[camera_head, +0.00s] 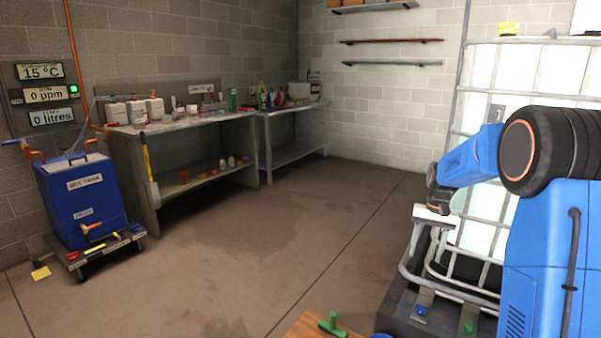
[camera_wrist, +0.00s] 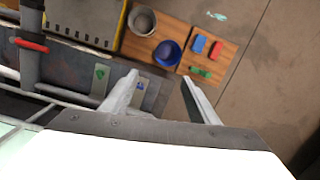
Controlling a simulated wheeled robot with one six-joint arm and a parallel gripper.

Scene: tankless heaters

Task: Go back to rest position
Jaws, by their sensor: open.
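My gripper (camera_wrist: 159,77) is open and empty in the wrist view, with its two pale fingers apart and pointing down. In the head view my blue arm reaches left from the right side. The pale end of the arm (camera_head: 432,214) is in front of a caged white tank (camera_head: 480,230).
A green handle (camera_head: 331,324) is near the front. A cluttered bench (camera_head: 182,124) and blue cart (camera_head: 80,200) are left. The middle floor is clear.

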